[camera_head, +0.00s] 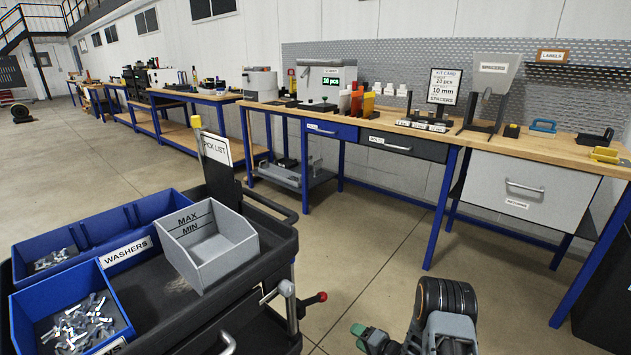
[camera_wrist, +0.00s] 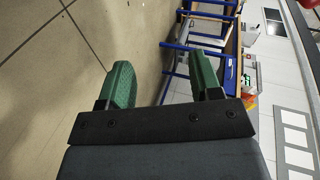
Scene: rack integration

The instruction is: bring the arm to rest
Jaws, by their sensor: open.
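My gripper (camera_wrist: 163,80) shows in the wrist view with its two green fingers spread apart and nothing between them. In the head view part of my gripper (camera_head: 362,337) shows at the bottom, beside my dark wrist joint, over bare floor. It is clear of the cart on its left and of the workbench behind it. Most of my arm lies below the bottom edge of the head view.
A black cart (camera_head: 255,283) on the left carries blue bins of metal parts and a grey bin (camera_head: 222,250) with MAX and MIN marks. A wooden-topped workbench (camera_head: 420,134) with blue legs stands behind. Grey floor (camera_head: 375,235) between them is free.

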